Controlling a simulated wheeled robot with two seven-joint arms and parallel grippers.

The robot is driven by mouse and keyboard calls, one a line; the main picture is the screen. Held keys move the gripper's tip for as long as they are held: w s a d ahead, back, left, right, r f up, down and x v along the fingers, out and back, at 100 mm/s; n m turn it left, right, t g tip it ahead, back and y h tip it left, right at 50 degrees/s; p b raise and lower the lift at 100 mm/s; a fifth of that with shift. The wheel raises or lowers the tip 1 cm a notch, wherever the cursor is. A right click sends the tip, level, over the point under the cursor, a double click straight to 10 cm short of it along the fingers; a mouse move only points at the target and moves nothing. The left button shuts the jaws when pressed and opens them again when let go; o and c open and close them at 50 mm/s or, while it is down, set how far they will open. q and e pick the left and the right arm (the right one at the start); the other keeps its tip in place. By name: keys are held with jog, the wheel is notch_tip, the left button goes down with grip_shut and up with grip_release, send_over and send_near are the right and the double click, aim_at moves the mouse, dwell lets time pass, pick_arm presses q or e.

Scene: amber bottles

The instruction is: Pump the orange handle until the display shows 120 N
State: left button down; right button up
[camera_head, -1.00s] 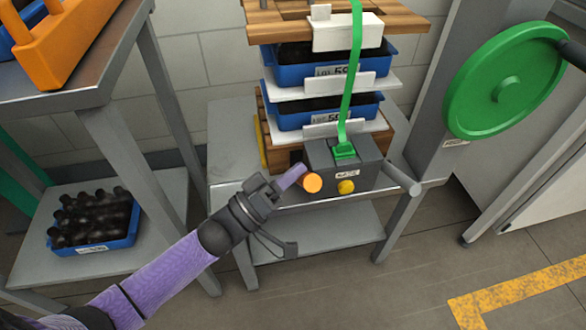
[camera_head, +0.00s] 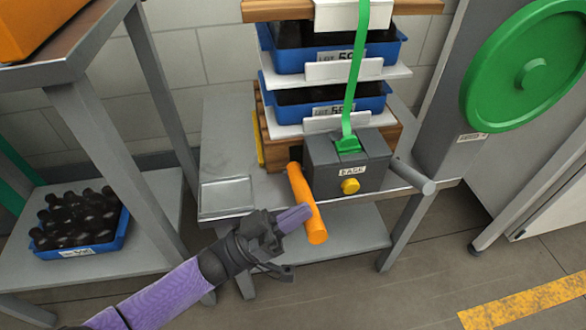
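The orange handle (camera_head: 306,205) is a bar at the left side of a grey box (camera_head: 350,155). It slants down, its round end low and toward me. The box carries a label, a yellow knob and a green strap. My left gripper (camera_head: 297,217) is at the handle's left, its purple finger reaching the lower half of the bar. The handle hides part of the contact, so I cannot tell whether the gripper is open or shut. No display with a force reading shows. My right gripper is out of view.
Blue trays (camera_head: 330,106) of bottles are stacked behind the box under the green strap (camera_head: 356,75). A grey bar (camera_head: 412,177) sticks out at the box's right. A green wheel (camera_head: 530,70) stands farther right. Another bottle tray (camera_head: 82,240) sits on the left shelf.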

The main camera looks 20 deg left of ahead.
pick_arm(q)
jog(key=shift+s+d+f+b, duration=0.2)
jog(key=shift+f+b, duration=0.25)
jog(key=shift+f, duration=0.5)
jog(key=shift+s+d+f+b, duration=0.15)
jog(key=shift+f+b, duration=0.25)
jog(key=shift+f, duration=0.55)
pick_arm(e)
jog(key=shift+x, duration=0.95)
pick_arm(q)
jog(key=shift+y, duration=0.3)
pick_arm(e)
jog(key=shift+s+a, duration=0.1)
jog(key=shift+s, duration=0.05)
pick_arm(q)
notch_tip(320, 180, up, 5)
jog(key=p, duration=0.5)
jog(key=w+b+v, duration=0.1)
jog(key=b+v, duration=0.1)
jog(key=v, duration=0.9)
jog(key=shift+a+f, duration=0.4)
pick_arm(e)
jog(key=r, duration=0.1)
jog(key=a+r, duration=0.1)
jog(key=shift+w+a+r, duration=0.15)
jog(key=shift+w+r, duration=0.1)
